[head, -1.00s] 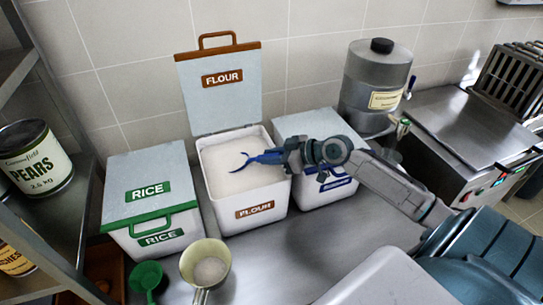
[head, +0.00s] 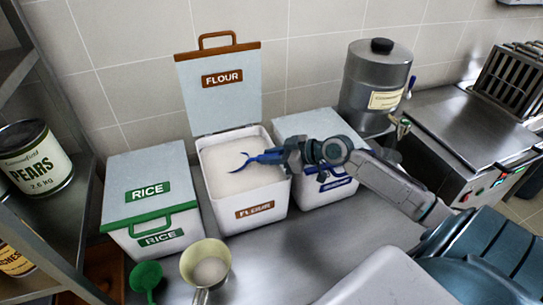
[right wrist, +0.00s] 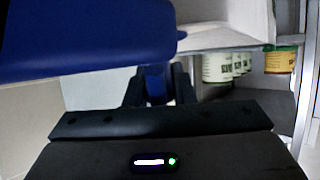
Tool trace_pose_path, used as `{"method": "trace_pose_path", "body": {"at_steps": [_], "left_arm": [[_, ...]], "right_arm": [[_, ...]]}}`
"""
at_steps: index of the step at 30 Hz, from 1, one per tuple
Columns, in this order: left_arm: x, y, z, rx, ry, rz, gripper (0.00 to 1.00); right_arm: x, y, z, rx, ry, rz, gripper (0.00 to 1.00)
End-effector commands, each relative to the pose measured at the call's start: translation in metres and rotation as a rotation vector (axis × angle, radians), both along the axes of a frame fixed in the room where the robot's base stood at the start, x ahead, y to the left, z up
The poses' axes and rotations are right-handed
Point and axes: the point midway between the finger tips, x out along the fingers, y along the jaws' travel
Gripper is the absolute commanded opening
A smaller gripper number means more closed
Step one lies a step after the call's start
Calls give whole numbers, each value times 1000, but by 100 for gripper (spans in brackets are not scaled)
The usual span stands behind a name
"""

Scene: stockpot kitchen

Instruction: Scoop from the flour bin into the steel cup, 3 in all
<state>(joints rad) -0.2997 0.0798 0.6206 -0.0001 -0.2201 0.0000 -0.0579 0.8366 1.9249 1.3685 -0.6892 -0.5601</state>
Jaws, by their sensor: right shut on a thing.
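The flour bin (head: 256,211) stands open at the back of the counter, its lid (head: 222,100) upright behind it, with white flour inside. My right gripper (head: 283,157) is shut on the handle of a blue scoop (head: 265,158) at the bin's right rim. The scoop's bowl reaches over the flour, mostly hidden or sunk, only a curved blue edge showing. In the right wrist view the blue scoop (right wrist: 90,35) fills the upper left, beyond the fingers (right wrist: 158,88). The metal cup (head: 195,262) stands at the front left with white contents in it. My left gripper is out of sight.
A closed rice bin (head: 150,205) stands left of the flour, and another closed bin (head: 330,188) with a blue label right of it. A green scoop (head: 146,276) lies beside the cup. A shelf with cans (head: 38,158) is at left, a steel dispenser (head: 375,85) at the back right.

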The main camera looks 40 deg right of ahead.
Motion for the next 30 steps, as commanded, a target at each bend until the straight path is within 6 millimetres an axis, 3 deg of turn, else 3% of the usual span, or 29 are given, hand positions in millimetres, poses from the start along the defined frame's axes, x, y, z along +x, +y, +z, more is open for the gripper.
{"method": "trace_pose_path", "body": {"at_steps": [7, 30], "left_arm": [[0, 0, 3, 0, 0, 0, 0], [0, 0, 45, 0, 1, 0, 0]], "right_arm": [[0, 0, 4, 0, -1, 0, 0], [0, 0, 67, -1, -1, 0, 0]]}}
